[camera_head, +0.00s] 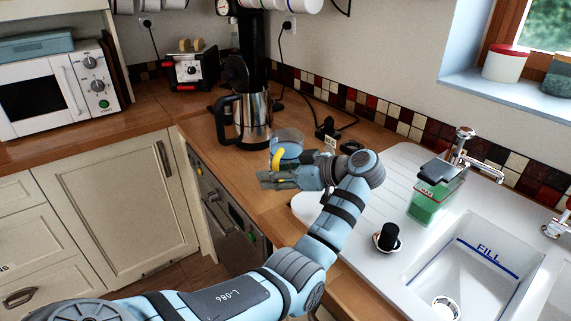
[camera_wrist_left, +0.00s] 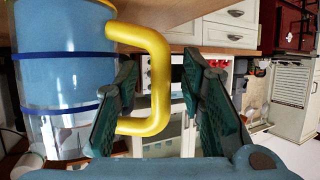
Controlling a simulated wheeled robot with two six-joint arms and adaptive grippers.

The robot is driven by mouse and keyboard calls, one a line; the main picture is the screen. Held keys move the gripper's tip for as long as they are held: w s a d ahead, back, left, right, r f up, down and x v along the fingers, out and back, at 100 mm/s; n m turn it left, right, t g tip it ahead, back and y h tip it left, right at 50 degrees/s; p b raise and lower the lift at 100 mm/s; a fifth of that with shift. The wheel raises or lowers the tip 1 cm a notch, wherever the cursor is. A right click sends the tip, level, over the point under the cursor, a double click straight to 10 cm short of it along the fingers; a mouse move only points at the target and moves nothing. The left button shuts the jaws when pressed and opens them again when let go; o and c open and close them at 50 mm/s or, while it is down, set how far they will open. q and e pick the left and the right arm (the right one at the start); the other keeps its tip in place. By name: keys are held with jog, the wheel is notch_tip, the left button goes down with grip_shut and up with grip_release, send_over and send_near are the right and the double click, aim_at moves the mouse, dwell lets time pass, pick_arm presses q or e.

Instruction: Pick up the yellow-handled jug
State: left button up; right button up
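The jug (camera_head: 287,140) stands on the wooden worktop near the sink, partly hidden behind my left arm. Its yellow handle (camera_head: 277,157) faces my left gripper (camera_head: 278,179). The gripper is open. My right gripper is not in view.
A toaster (camera_head: 191,68) and a microwave (camera_head: 60,88) are further left.

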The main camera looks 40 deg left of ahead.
pick_arm(q)
grip_shut()
notch_tip(320, 180, up, 10)
jog(key=shift+r+p, duration=0.1)
jog(key=shift+p, duration=0.55)
jog(key=c, duration=0.6)
grip_release()
grip_shut()
